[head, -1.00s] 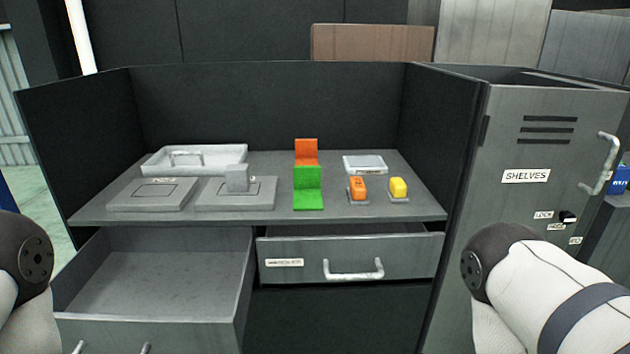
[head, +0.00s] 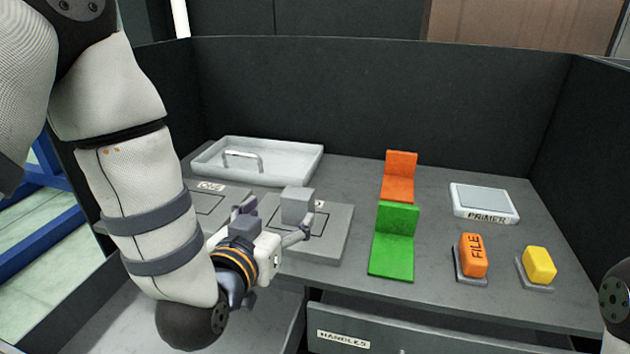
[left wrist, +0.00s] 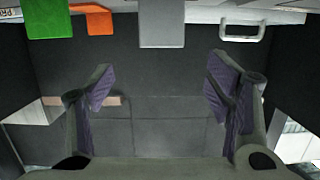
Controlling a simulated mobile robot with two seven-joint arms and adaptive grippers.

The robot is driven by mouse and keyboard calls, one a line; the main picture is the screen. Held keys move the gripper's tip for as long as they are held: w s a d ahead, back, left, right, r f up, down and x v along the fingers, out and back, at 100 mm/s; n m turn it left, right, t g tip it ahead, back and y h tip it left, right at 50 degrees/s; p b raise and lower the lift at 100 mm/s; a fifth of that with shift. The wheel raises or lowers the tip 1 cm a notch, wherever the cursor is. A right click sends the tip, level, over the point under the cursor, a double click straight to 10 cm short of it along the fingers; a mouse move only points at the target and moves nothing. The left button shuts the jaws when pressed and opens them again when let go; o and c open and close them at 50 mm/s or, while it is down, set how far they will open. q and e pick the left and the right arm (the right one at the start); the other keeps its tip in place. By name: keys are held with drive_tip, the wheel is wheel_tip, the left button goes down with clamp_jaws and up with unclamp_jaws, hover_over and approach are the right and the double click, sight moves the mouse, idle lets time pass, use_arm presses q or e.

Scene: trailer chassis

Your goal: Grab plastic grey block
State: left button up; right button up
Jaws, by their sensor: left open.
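The plastic grey block (head: 297,205) stands upright on a flat grey plate (head: 335,235) on the workbench. It also shows in the left wrist view (left wrist: 161,24), at the top middle, above and between the finger tips as pictured. My left gripper (head: 276,214) is open and empty, just in front of the block, with its fingers spread toward either side of it. In the left wrist view the two purple-padded fingers (left wrist: 160,82) are wide apart, with nothing between them. My right gripper is not in view.
Green (head: 398,245) and orange (head: 399,178) angled pieces stand right of the block. Further right are the orange FILE block (head: 473,255), yellow block (head: 539,265) and PRIMER pad (head: 484,202). A white handled tray (head: 290,165) lies behind. A HANDLES drawer (head: 400,338) is below.

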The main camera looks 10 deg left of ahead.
sight(296, 195)
use_arm(q)
drive_tip(key=x, duration=0.5)
drive_tip(key=b+x, duration=0.1)
drive_tip(key=x, duration=0.5)
drive_tip(key=shift+w+a+b, duration=0.1)
drive_tip(key=shift+a+b, duration=0.05)
drive_tip(key=shift+b, duration=0.15)
drive_tip(key=c, duration=1.4)
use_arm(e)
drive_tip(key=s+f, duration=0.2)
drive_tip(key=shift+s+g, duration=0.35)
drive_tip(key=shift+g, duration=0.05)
